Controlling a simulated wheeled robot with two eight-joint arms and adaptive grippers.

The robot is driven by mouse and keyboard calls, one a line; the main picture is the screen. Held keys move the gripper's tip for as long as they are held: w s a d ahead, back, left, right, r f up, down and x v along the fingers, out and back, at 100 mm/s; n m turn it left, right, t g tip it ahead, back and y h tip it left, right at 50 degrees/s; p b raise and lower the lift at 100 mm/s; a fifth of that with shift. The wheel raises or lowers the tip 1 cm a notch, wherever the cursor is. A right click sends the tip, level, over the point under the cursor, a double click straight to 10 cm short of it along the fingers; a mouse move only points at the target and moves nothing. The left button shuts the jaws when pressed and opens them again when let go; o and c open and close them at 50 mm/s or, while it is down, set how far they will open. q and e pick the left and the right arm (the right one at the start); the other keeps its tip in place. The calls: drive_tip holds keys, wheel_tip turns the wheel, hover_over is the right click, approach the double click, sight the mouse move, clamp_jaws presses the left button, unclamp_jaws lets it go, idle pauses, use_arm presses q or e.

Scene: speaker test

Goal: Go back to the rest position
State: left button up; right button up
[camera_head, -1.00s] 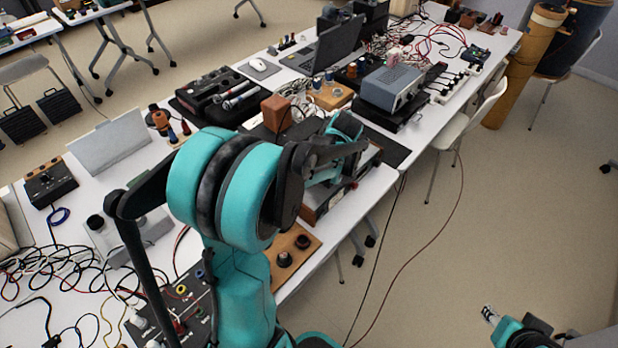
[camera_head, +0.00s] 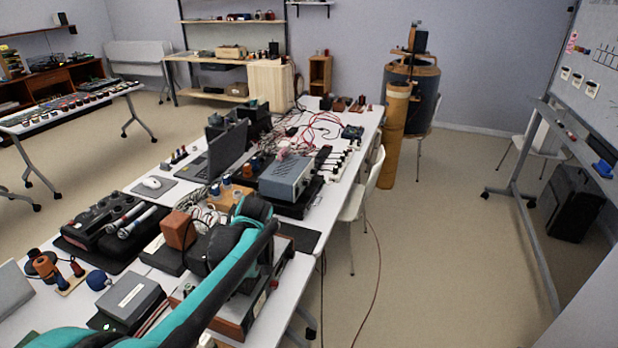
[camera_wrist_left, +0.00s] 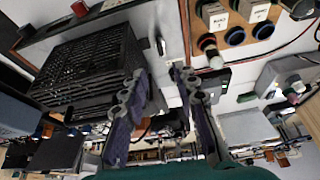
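My left arm (camera_head: 215,285) comes in from the lower left in the head view and reaches over the crowded white table. Its teal and black joint is above the equipment near the table's right edge. The left gripper itself is not distinguishable in the head view. In the left wrist view the left gripper (camera_wrist_left: 158,78) has its two dark fingers apart with nothing held between them. Beyond the fingers are a black slatted box (camera_wrist_left: 90,65) and a wooden panel with round sockets (camera_wrist_left: 235,25). My right gripper is in neither view.
The white table (camera_head: 345,150) holds a laptop (camera_head: 222,155), a grey-blue instrument box (camera_head: 286,177), a black tray (camera_head: 105,230), an orange-brown block (camera_head: 178,230) and cables. A white chair (camera_head: 368,185) stands close to its right side. Floor is clear between the table and the whiteboard (camera_head: 595,75).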

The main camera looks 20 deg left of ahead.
use_arm(q)
drive_tip(key=s+d+m+t+h, duration=0.2)
drive_tip(key=s+d+m+t, duration=0.1)
drive_tip(key=s+d+m, duration=0.3)
drive_tip(key=s+d+m+t+h, duration=0.2)
drive_tip(key=s+d+m, duration=0.4)
drive_tip(key=d+m, duration=0.4)
drive_tip(key=shift+d+t+h, duration=0.3)
drive_tip(key=shift+d+t, duration=0.1)
drive_tip(key=shift+t, duration=0.4)
drive_tip(key=shift+r, duration=0.15)
